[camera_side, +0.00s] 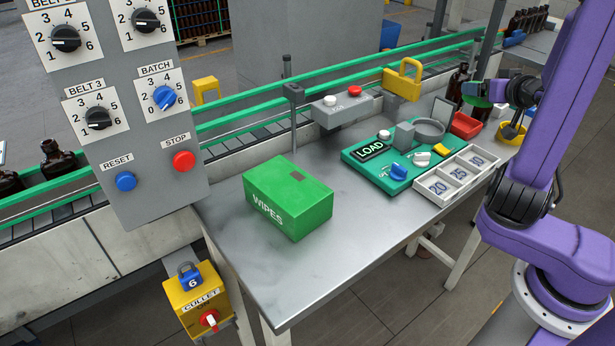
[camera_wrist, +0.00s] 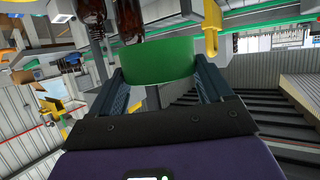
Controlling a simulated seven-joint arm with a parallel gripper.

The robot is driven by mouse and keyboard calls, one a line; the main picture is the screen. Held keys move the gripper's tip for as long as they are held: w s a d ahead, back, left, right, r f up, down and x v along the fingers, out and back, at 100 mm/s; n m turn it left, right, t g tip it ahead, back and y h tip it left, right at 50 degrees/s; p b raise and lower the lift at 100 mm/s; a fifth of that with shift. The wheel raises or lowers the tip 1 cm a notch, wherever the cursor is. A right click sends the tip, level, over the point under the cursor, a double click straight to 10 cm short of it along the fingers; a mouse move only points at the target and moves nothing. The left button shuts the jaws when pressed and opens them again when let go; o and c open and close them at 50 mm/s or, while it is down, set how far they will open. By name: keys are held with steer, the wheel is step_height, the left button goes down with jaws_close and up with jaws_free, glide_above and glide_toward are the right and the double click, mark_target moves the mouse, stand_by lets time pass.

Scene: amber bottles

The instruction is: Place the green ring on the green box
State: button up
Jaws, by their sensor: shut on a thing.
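The green box (camera_side: 288,205), marked WIPES, sits on the near left part of the steel table in the side view. The green ring (camera_side: 474,95) is up at the right, above the far right end of the table and well away from the box. In the wrist view the green ring (camera_wrist: 157,62) spans the space between the two fingers. My gripper (camera_side: 492,93) is shut on the ring and holds it in the air; its fingers (camera_wrist: 160,78) flank the ring in the wrist view. The ring's opening is not clearly visible.
A green LOAD panel (camera_side: 355,156) with knobs and a numbered tray (camera_side: 458,178) occupy the table's right part. A red bin (camera_side: 466,125), yellow padlock (camera_side: 403,78) and amber bottles (camera_side: 457,80) stand near the ring. The tabletop (camera_side: 350,225) beside the box is clear.

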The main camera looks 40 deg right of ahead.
steer(key=w+a+r+n+y, duration=0.2)
steer(key=a+n+y, duration=0.15)
steer(key=a, duration=0.35)
steer(key=w+a+r+n+t+y, duration=0.1)
steer(key=w+a+r+n+y, duration=0.2)
steer(key=a, duration=0.5)
steer(key=w+a+r+n+y, duration=0.1)
steer(key=w+a+n+y, duration=0.2)
steer(key=a, duration=0.4)
steer(key=s+a+n+g+y, duration=0.4)
steer(key=s+a+n+y, duration=0.1)
steer(key=a, duration=0.5)
steer(key=s+a+n+g+y, duration=0.4)
steer(key=s+a+n+y, duration=0.15)
steer(key=a, duration=0.45)
glide_above(294, 181)
steer(key=shift+m+h, duration=0.4)
step_height(294, 181, down, 9)
steer(key=shift+f, duration=0.1)
steer(key=shift+f+t, duration=0.3)
steer(key=shift+f, duration=1.15)
